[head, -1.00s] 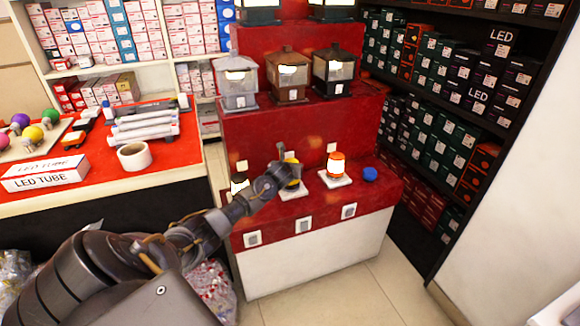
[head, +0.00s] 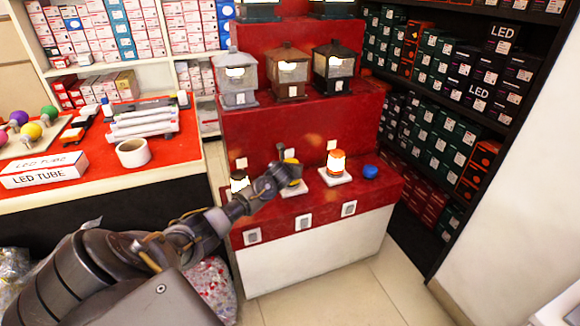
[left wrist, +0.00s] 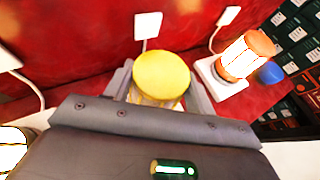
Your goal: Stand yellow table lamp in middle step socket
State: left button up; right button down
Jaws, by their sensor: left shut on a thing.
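The yellow table lamp (left wrist: 162,76) is between the fingers of my left gripper (left wrist: 158,92) in the left wrist view, its round yellow top facing the camera. In the head view the lamp (head: 291,170) shows partly behind my left gripper (head: 287,177), which is shut on it. The lamp looks upright over the middle white socket base (head: 296,190) on the low red step. Its lower end is hidden, so I cannot tell whether it touches the base. My right gripper is not in view.
An orange lamp (head: 336,163) stands on its white base to the right, with a blue knob-like object (head: 370,171) beyond it. A black-topped lamp (head: 239,182) is close on the left. Lanterns (head: 289,72) stand on the step above.

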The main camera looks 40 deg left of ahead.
pick_arm(q)
jog(key=o, duration=1.2)
jog(key=shift+f, duration=0.1)
jog(key=shift+s, duration=0.2)
jog(key=p+v, duration=0.2)
jog(key=v, duration=0.8)
jog(key=shift+s+d, duration=0.15)
jog(key=shift+d, duration=0.05)
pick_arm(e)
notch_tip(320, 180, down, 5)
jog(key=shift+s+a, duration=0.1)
pick_arm(q)
jog(key=shift+r, duration=0.25)
